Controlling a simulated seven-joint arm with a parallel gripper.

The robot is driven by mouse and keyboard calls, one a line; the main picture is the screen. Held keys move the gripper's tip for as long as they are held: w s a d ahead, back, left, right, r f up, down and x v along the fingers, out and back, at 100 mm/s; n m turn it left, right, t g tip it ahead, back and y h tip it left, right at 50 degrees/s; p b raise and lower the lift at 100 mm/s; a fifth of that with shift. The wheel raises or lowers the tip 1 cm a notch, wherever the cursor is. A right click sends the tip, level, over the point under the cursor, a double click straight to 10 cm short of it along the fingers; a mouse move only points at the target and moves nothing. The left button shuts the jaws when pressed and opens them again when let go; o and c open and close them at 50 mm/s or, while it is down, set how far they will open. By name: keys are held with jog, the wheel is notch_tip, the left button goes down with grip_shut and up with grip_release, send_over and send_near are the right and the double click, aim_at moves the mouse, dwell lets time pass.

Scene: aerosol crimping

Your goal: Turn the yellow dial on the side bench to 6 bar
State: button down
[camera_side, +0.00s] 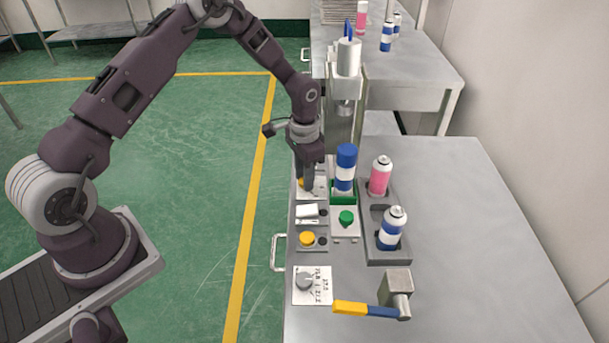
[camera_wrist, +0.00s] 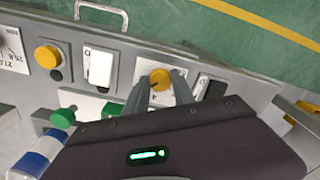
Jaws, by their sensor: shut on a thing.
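The yellow dial (camera_wrist: 160,76) sits on a white scale plate on the bench (camera_side: 465,240). In the wrist view my gripper (camera_wrist: 160,84) has one finger on each side of the dial, shut on it. A dark pointer mark shows on the dial, but the scale figures are mostly hidden by my fingers, so I cannot tell the setting. In the side view my gripper (camera_side: 307,187) points down over the dial, and only a sliver of yellow (camera_side: 301,183) shows beside the fingers.
A white rocker switch (camera_side: 307,213), another yellow button (camera_side: 306,238) and a green knob (camera_side: 346,218) are close by. A blue-and-white can (camera_side: 345,172) stands under the crimping press. A pink can (camera_side: 380,176) and another blue can (camera_side: 392,229) stand in a grey rack. A lever (camera_side: 365,309) lies in front.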

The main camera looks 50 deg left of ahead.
jog(key=shift+r, duration=0.1)
dwell(0.3)
jog(key=c, duration=1.1)
grip_release()
jog(key=shift+o, duration=0.2)
notch_tip(320, 180, up, 7)
